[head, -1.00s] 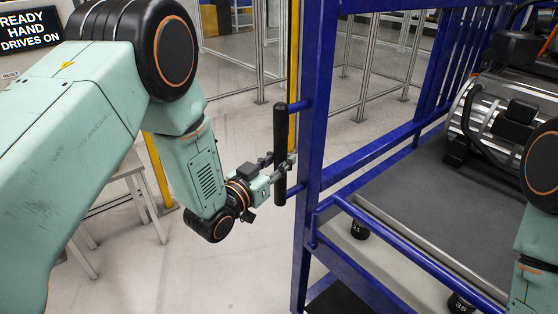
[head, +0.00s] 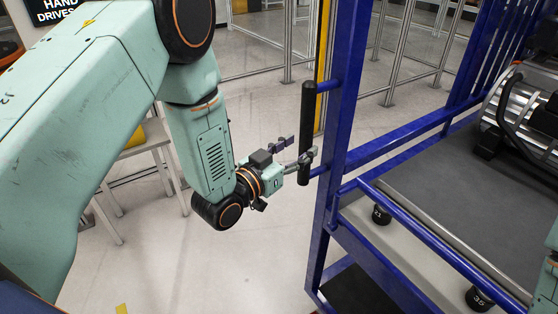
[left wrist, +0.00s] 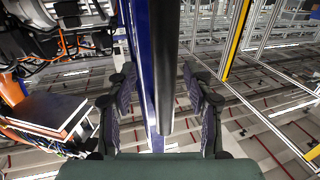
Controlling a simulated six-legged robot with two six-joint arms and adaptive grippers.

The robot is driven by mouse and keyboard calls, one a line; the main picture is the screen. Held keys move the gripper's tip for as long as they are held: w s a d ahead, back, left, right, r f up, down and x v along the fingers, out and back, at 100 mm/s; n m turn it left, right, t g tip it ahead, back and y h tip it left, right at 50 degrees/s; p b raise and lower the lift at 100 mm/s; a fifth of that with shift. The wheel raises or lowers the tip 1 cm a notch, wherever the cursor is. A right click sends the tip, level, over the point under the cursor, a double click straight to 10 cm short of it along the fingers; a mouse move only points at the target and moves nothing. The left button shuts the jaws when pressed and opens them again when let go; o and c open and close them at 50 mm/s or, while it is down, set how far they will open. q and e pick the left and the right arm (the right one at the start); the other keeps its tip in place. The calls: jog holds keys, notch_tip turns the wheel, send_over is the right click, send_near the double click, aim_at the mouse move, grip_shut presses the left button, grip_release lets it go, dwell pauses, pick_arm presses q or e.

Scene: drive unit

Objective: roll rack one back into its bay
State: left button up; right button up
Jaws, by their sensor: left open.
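The blue-framed rack (head: 340,100) stands right of centre in the head view. Its upright black handle (head: 307,118) is fixed to the rack's near post by short blue arms. My left gripper (head: 296,148) is open at the handle's lower half, one finger on the handle's left and the other overlapping it. In the left wrist view, the handle (left wrist: 168,60) and the blue post (left wrist: 141,60) pass between the spread fingers (left wrist: 158,85). I cannot tell whether a finger touches the handle. My right gripper is out of view; only part of that arm shows at the right edge.
A grey deck (head: 430,180) inside the rack carries machinery with a silver cylinder (head: 500,112). Numbered black round parts (head: 381,214) sit below its blue rail. A small table (head: 148,138) is behind my left arm. The pale floor (head: 240,270) in front is clear.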

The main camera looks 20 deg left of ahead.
pick_arm(q)
jog(key=v, duration=0.8)
jog(key=s+a+f+n+g+y+b, duration=0.15)
jog(key=s+f+g, duration=0.3)
jog(key=f, duration=0.55)
jog(key=s+a+f+n+g+y+b, duration=0.1)
jog(key=s+f+n+g+y+b, duration=0.25)
jog(key=f, duration=0.55)
jog(key=s+a+f+g+y+b, duration=0.2)
jog(key=s+f+g+b, duration=0.6)
jog(key=s+f, duration=1.1)
jog(key=s, duration=0.5)
jog(key=shift+a+f+g+b, duration=0.25)
jog(key=shift+f+g+b, duration=0.05)
jog(key=shift+f+b, duration=0.1)
